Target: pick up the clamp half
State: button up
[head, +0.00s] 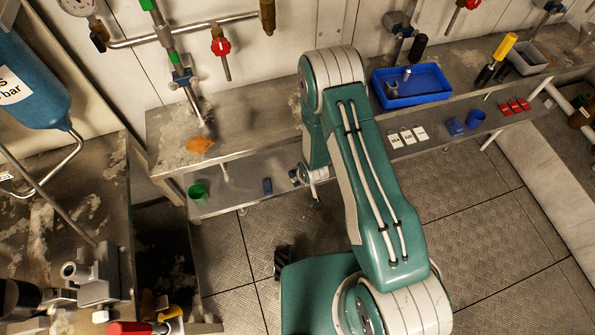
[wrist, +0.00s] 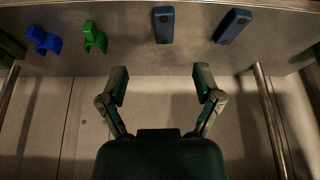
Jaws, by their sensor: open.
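In the wrist view, a blue C-shaped piece (wrist: 44,40) and a green C-shaped piece (wrist: 95,38) lie at the upper left on a grey metal surface. Both look like clamp halves; I cannot tell which one the task names. Two dark blue oblong blocks (wrist: 164,25) (wrist: 232,27) lie to their right. My gripper (wrist: 161,80) is open and empty, its fingers spread below these pieces in the picture and apart from them. In the head view, my arm largely hides the gripper near the lower shelf.
In the head view, a green part (head: 198,191) and a blue block (head: 268,186) sit on the lower shelf (head: 235,200). A blue tray (head: 425,86) stands on the upper bench. White cards (head: 407,136) and red parts (head: 514,105) lie at right. Pipes line the wall.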

aim_at(297, 182)
jog(key=x, duration=0.7)
jog(key=s+x, duration=0.1)
jog(key=x, duration=0.2)
jog(key=shift+w+a+f, duration=0.15)
jog(key=shift+a+f, duration=0.05)
jog(key=shift+f, duration=0.25)
jog(key=c, duration=1)
